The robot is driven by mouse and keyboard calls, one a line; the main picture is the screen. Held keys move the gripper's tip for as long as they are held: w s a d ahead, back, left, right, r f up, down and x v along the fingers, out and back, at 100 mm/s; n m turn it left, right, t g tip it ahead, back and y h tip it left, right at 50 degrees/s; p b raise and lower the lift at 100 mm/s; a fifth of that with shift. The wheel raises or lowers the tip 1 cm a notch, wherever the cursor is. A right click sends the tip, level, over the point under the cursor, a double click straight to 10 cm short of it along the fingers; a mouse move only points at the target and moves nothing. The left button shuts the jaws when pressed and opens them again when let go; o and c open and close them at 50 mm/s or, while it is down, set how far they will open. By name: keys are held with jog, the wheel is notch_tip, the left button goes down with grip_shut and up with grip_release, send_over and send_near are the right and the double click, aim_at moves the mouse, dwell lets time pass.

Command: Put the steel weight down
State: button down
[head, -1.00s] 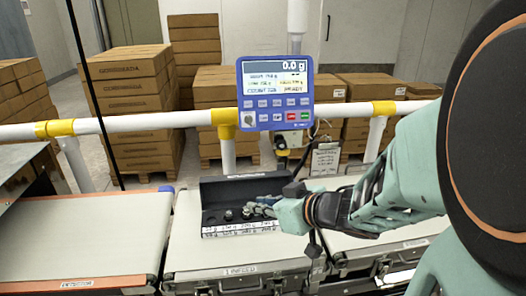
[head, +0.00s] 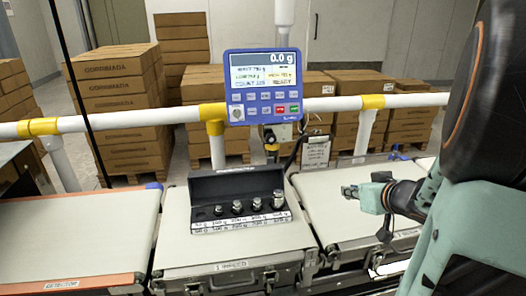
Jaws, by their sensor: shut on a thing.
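My gripper (head: 352,192) is at the right, over the pale belt section (head: 325,222) right of the weight case. It is shut on a small grey steel weight (head: 346,190), mostly hidden at the fingertips. I cannot tell whether the weight touches the belt. The open black weight case (head: 238,185) stands on the middle section, left of my gripper. Several steel weights stand upright in its front row, among them a larger one (head: 278,200) at the right end. A white label strip (head: 240,226) runs along its front.
A blue display (head: 263,87) reading 0.0 g is mounted on the white rail (head: 150,121) behind the belts. The left belt (head: 80,232) is clear. Stacked cartons (head: 118,105) stand behind the rail. My arm covers the right side.

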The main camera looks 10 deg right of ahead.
jog(key=w+d+f+b, duration=0.1)
jog(key=w+d+f, duration=0.1)
jog(key=w, duration=0.2)
jog(key=b, duration=0.2)
send_over(342, 210)
jog(key=f, duration=0.5)
jog(key=shift+s+a, duration=0.1)
jog(key=shift+s, duration=0.2)
jog(key=shift+w+f, duration=0.15)
jog(key=shift+f, duration=0.1)
jog(key=shift+w+f+b, duration=0.15)
jog(key=shift+f+b, duration=0.8)
jog(key=shift+f, duration=0.6)
jog(key=shift+f, duration=0.15)
jog(key=c, duration=2)
grip_release()
jog(key=shift+o, duration=0.2)
